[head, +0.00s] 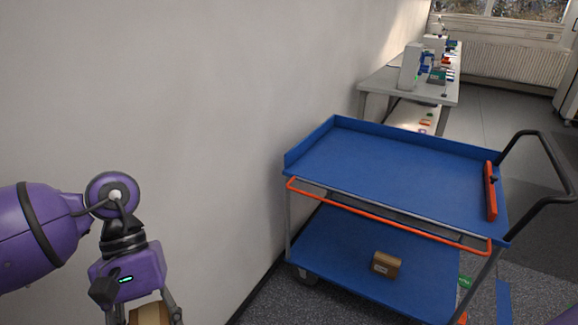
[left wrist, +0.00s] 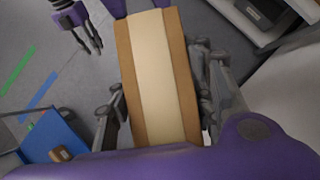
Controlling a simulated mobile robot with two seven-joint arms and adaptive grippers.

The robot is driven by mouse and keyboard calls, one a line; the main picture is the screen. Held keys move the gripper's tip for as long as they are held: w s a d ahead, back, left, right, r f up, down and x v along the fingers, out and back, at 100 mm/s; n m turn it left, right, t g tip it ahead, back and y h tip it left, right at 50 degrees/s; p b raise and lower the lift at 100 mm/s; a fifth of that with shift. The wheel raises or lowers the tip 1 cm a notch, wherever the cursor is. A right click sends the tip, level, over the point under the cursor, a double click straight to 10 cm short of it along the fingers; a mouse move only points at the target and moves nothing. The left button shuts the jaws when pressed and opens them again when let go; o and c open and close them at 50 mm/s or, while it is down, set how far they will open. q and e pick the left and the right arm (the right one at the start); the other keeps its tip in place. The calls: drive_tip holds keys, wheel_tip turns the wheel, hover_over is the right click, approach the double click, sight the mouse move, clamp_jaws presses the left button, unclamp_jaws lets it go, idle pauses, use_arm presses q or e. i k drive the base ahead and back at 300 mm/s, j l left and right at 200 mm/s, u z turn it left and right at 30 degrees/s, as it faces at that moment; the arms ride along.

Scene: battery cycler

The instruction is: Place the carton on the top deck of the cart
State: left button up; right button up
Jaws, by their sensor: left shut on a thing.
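The carton (left wrist: 161,75) is a brown box with a pale tape strip, seen close up in the left wrist view. My left gripper (left wrist: 160,108) is shut on it, with a finger on each side. In the head view only the carton's top edge (head: 150,314) shows at the bottom left, below my left gripper. The cart's top deck (head: 390,175) is blue, empty in its middle, and stands to the right, apart from the carton. My right gripper (left wrist: 88,38) shows in the left wrist view with its fingers apart and empty.
A small brown box (head: 386,264) sits on the cart's lower deck (head: 340,250). An orange bar (head: 390,216) runs along the deck's near side, and an orange object (head: 490,190) lies by the black handle (head: 545,150). A wall (head: 200,120) stands behind. A bench (head: 385,82) holds equipment.

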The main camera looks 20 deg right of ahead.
sight(383, 167)
drive_tip(key=i+l+z, duration=0.1)
drive_tip(key=l+z, duration=0.25)
drive_tip(key=i+l+z, duration=0.15)
drive_tip(key=l+z, duration=0.15)
drive_tip(key=i+l+z, duration=0.15)
drive_tip(key=l, duration=0.2)
drive_tip(key=i+l+z, duration=0.15)
drive_tip(key=l, duration=0.15)
drive_tip(key=i+l+z, duration=0.15)
drive_tip(key=l, duration=0.15)
drive_tip(key=i+l, duration=0.65)
drive_tip(key=l, duration=0.3)
drive_tip(key=i+l+z, duration=0.1)
drive_tip(key=i+l, duration=0.2)
drive_tip(key=l, duration=0.15)
